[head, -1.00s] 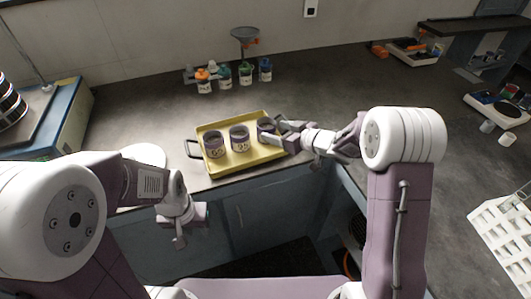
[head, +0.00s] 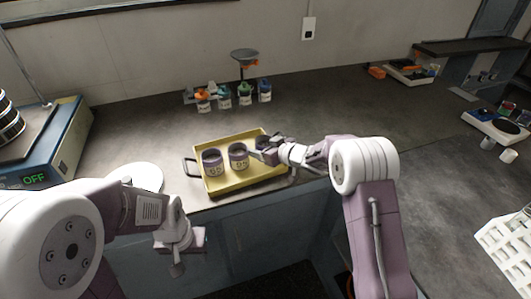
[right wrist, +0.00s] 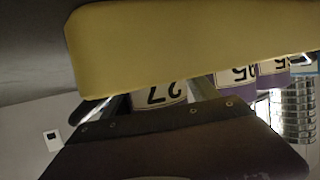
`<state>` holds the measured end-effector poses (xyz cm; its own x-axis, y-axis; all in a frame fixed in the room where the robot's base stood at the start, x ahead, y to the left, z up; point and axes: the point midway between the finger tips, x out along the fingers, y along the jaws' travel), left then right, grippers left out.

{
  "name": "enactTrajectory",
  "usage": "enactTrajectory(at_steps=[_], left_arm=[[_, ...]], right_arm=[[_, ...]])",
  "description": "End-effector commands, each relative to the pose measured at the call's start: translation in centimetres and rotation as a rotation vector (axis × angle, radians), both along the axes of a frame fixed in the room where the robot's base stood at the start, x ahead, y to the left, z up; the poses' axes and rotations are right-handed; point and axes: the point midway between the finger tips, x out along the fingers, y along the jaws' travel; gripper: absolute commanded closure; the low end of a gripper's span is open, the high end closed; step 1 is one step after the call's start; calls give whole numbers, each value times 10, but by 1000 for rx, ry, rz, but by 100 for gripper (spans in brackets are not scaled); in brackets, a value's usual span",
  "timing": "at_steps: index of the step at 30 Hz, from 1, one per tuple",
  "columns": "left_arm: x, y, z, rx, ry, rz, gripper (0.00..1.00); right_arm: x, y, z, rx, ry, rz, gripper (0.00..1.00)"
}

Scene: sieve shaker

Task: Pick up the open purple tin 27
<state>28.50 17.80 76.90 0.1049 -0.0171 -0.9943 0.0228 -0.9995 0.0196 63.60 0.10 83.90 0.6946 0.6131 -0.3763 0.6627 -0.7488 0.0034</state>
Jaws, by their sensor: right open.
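The tin 27 (right wrist: 160,97) shows upside down in the right wrist view, purple with a white label, between the two fingers of my right gripper (right wrist: 160,100). The fingers are open, one on each side of the tin; I cannot tell whether they touch it. In the head view my right gripper (head: 264,149) is at the right part of the yellow tray (head: 262,176) and hides most of this tin. Two other open purple tins stand left of it on the tray, a left one (head: 212,163) and a middle one (head: 238,157). My left gripper (head: 180,243) hangs in front of the counter, away from the tins.
Several small bottles with coloured caps (head: 245,95) and a funnel on a stand (head: 245,56) are behind the tray. A blue device reading OFF (head: 60,145) stands at the left beside a white round plate (head: 140,177).

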Motion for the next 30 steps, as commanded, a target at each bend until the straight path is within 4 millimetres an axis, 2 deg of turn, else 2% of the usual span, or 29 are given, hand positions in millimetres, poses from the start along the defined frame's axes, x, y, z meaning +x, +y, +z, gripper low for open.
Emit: enactTrajectory(at_steps=[3,5,9,19,23,26,30], left_arm=[[0,0,0,0,0,0,68],[0,0,0,0,0,0,68],[0,0,0,0,0,0,68],[0,0,3,0,0,0,68],[0,0,12,0,0,0,68],[0,0,22,0,0,0,68],[0,0,29,0,0,0,68]], right_arm=[[-2,-1,-5,-3,11,-2,32],[-2,-1,-5,-4,11,-2,48],[-2,-1,-6,-4,14,-1,87],[-3,-1,-2,-6,16,0,88],[-3,-1,17,-4,13,0,88],[-2,-1,40,-4,7,0,88],[-16,-26,58,-3,8,-5,88]])
